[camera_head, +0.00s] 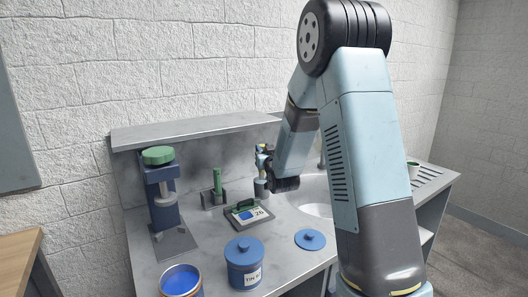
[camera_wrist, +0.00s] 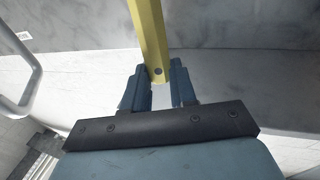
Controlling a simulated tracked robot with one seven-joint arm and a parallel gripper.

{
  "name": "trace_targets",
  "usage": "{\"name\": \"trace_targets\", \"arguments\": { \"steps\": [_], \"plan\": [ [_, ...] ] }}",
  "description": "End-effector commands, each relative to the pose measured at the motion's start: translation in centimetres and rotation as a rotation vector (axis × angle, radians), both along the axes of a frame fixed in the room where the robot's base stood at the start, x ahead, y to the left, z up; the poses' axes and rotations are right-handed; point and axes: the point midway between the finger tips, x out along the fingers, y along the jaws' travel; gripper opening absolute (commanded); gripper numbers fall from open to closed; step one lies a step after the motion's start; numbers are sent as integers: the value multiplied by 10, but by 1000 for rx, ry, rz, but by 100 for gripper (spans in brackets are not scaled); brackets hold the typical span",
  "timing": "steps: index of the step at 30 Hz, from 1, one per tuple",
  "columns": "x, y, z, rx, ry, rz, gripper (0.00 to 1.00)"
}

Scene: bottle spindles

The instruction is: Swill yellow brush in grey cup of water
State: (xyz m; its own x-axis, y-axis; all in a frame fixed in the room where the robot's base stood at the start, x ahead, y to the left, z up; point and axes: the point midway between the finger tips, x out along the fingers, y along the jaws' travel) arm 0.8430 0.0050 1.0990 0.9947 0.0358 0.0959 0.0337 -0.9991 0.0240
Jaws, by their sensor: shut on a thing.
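My gripper (camera_wrist: 160,82) is shut on the yellow brush (camera_wrist: 150,38), whose handle runs up out of the wrist view between the two fingers. In the head view a small bit of the yellow brush (camera_head: 259,149) shows beside my gripper (camera_head: 263,158) at the back of the counter. A small grey cup (camera_head: 261,188) stands on the counter directly below my gripper. I cannot tell whether the brush's lower end is inside the cup, and the water does not show.
A green-handled item (camera_head: 217,183) stands in a holder left of the cup. A press with a green top (camera_head: 160,190), an open blue tin (camera_head: 181,281), a lidded blue tin (camera_head: 245,263) and a loose lid (camera_head: 310,239) are nearby. A sink (camera_head: 317,209) is right.

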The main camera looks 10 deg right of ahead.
Motion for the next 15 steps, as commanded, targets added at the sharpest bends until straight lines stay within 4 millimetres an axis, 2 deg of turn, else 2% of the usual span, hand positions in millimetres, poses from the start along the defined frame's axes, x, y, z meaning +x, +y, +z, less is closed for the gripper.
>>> {"name": "trace_targets", "arguments": {
  "steps": [5, 15],
  "plan": [
    [0, 0, 6, 0, -1, 0, 0],
    [0, 0, 34, 0, -3, 0, 0]
  ]
}}
